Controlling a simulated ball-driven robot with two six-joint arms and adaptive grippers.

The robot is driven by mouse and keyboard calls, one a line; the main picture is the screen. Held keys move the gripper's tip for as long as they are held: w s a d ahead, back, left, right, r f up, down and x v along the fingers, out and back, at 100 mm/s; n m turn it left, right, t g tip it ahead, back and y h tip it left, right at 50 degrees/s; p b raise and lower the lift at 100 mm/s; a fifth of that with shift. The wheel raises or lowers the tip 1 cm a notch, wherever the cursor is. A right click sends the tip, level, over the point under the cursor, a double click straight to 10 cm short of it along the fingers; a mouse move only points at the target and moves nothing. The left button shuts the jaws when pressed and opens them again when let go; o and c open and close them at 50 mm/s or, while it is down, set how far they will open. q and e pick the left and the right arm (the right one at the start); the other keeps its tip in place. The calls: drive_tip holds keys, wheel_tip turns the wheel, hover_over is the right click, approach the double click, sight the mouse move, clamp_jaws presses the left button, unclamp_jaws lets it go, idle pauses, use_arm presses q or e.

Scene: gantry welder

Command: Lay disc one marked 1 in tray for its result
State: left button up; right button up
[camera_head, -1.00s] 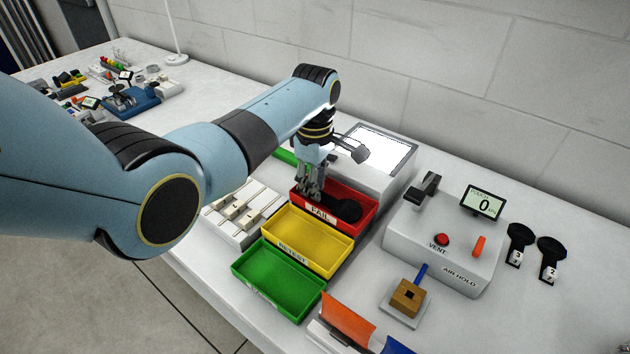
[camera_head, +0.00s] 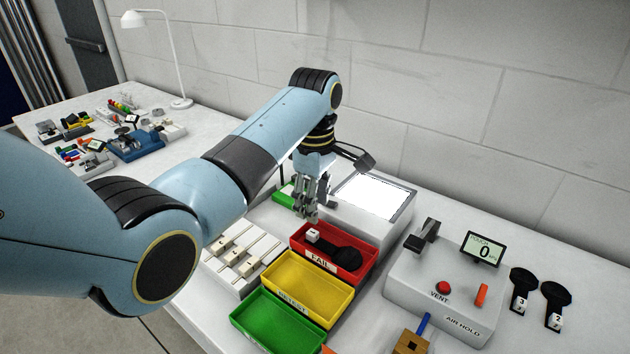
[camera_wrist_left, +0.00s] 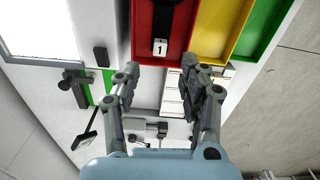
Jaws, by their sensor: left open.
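Disc one is a black disc (camera_head: 347,259) with a white tag marked 1. It lies in the red tray (camera_head: 368,264) labelled FAIL, with its tag at the tray's left end. In the left wrist view the tag (camera_wrist_left: 160,47) shows its 1 clearly, just beyond my fingertips. My left gripper (camera_head: 310,212) is open and empty, above the left end of the red tray; it also shows in the left wrist view (camera_wrist_left: 161,78). The yellow tray (camera_head: 345,299) and green tray (camera_head: 312,338) stand in front of the red one. My right gripper is out of view.
A grey machine (camera_head: 440,300) with a display and a red VENT button stands to the right. Two more black discs (camera_head: 523,281) with tags lie beyond it. A light panel (camera_head: 374,198) is behind the trays. White sliders (camera_head: 240,258) lie left of the trays.

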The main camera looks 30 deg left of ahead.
use_arm(q)
wheel_tip(320, 180, up, 5)
drive_tip(key=shift+r, duration=0.1)
drive_tip(key=shift+s, duration=0.1)
idle(0.6)
